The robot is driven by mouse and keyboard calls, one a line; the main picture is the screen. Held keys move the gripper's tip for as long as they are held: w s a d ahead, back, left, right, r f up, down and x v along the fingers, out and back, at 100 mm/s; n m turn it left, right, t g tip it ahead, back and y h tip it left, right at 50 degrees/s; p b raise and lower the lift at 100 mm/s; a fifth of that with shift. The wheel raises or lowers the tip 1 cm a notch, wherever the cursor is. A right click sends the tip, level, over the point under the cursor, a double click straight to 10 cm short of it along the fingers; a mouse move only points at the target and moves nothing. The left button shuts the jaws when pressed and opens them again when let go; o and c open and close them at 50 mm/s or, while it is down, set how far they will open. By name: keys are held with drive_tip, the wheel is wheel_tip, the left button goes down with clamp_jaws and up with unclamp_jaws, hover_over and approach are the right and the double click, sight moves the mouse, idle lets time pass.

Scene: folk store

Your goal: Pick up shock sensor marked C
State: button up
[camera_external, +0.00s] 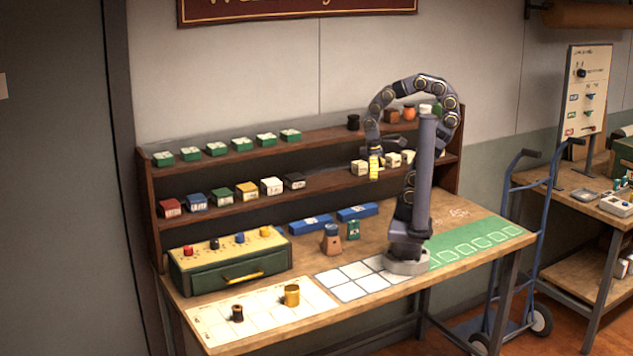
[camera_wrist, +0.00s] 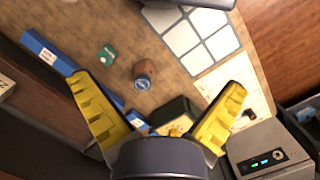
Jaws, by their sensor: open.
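No letter C is readable in either view, so I cannot tell which item is the shock sensor marked C. Small cream blocks (camera_external: 393,159) sit on the middle shelf at its right end, their marks too small to read. Green boxes (camera_external: 215,149) line the upper shelf at left, and boxes of several colours (camera_external: 222,196) line the middle shelf. My gripper (camera_external: 374,167) hangs in front of the middle shelf beside the cream blocks. In the wrist view my gripper (camera_wrist: 158,86) has its yellow fingers spread wide with nothing between them, pointing over the tabletop.
A dark green drawer box (camera_external: 232,272) carries small coloured parts. Blue boxes (camera_external: 357,212), a brown blue-topped item (camera_external: 332,239) and a small green box (camera_external: 353,230) stand on the table. A gold cylinder (camera_external: 292,295) and a dark spool (camera_external: 237,313) stand on the white sheet (camera_external: 263,323).

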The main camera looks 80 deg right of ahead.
drive_tip(key=shift+c, duration=1.4)
drive_tip(key=shift+w, duration=0.1)
drive_tip(key=m+t, duration=0.2)
drive_tip(key=m, duration=0.8)
hover_over(352, 229)
drive_tip(key=d, duration=0.2)
drive_tip(key=f, duration=2)
drive_tip(key=shift+w+a+f, duration=0.1)
drive_tip(key=shift+w+a, duration=0.1)
drive_tip(key=shift+d+f, duration=0.15)
drive_tip(key=shift+f, duration=0.4)
drive_tip(key=shift+s+f, duration=0.1)
drive_tip(key=shift+f, duration=3.4)
